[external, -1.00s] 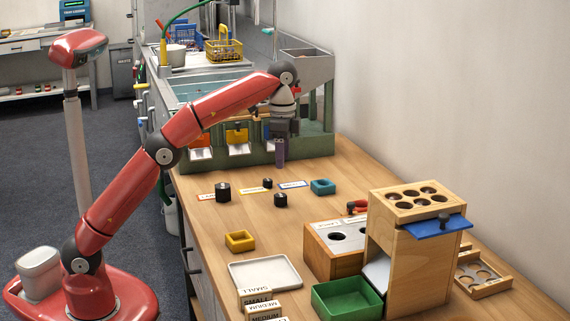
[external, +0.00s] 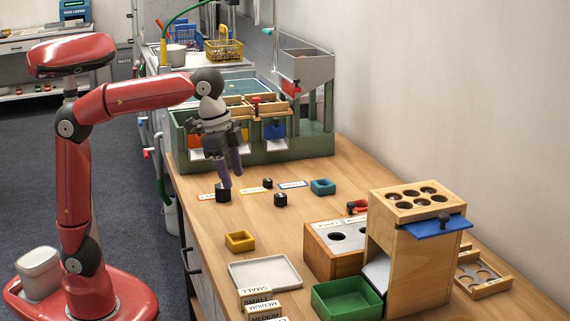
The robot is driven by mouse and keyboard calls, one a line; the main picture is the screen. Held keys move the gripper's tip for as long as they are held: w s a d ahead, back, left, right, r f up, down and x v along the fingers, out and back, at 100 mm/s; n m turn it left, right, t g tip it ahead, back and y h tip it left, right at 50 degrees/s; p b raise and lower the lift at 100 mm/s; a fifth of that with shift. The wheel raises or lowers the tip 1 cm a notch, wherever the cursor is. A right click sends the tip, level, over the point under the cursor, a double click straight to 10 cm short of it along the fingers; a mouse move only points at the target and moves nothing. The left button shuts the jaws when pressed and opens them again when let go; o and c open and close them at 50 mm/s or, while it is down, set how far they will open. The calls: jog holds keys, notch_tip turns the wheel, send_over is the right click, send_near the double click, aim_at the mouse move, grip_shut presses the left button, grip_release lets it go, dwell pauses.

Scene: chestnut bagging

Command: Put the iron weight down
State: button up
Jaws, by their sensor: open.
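Three black iron weights stand on the wooden table: the largest (external: 222,196) beside the orange-edged card, a small one (external: 267,183) beside the yellow-edged card, and a mid-sized one (external: 280,200) in front. My gripper (external: 231,181) points down, with its purple fingers apart, at the largest weight. One fingertip overlaps the top of that weight in the picture and hides part of it. I cannot tell whether the finger touches it. Nothing shows held between the fingers.
A green sorting machine (external: 300,152) stands behind my gripper. A teal tray (external: 323,187), a yellow tray (external: 240,241), a white tray (external: 265,275), a green bin (external: 347,299) and a wooden dispenser (external: 420,260) stand on the table. The table's middle is mostly clear.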

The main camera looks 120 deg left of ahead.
jog(key=s+d+f+m+t+h, duration=0.1)
jog(key=s+d+f+t, duration=0.2)
jog(key=s+d+f, duration=1.3)
jog(key=shift+s+d+f+m, duration=0.2)
jog(key=shift+s+f+m, duration=0.15)
jog(key=shift+s, duration=0.55)
jog(key=o, duration=0.4)
